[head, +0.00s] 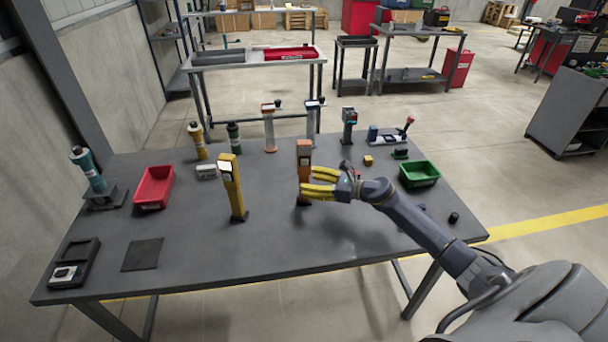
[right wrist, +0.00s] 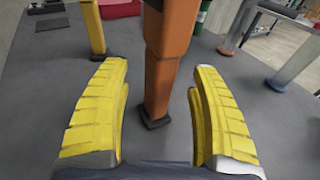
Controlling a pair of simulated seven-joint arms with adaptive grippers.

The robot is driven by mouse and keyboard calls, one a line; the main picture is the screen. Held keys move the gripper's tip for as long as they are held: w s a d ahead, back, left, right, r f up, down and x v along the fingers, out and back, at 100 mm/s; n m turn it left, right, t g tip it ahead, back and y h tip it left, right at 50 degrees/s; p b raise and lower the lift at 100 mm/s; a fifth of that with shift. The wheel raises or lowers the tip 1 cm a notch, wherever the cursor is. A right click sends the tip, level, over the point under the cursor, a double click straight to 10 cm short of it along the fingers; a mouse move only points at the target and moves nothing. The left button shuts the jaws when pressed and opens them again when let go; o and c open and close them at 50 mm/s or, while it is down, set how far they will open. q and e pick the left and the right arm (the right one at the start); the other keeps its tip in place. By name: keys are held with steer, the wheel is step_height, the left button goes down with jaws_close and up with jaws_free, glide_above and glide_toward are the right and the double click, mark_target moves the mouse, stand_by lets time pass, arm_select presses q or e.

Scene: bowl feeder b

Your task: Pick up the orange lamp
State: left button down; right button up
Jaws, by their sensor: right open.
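The orange lamp (head: 304,158) stands upright on the grey table, right of the table's middle in the head view. In the right wrist view the orange lamp (right wrist: 164,65) rises between and beyond my fingers, on a dark foot. My right gripper (head: 318,182) has yellow fingers and reaches in from the right, close to the lamp's lower body. In the right wrist view my right gripper (right wrist: 158,110) is open, with one finger on each side of the lamp and a gap on both sides. The lamp's top is cut off there. My left gripper is not in view.
A yellow lamp (head: 232,186) stands left of the orange one. A red bin (head: 154,187) is at the left and a green bin (head: 420,174) at the right. Several upright devices line the back, including an orange-based one (head: 269,130). The table front (head: 200,258) is clear.

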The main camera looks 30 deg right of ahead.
steer(key=shift+x, duration=1.2)
steer(key=shift+c, duration=0.2)
jaws_close()
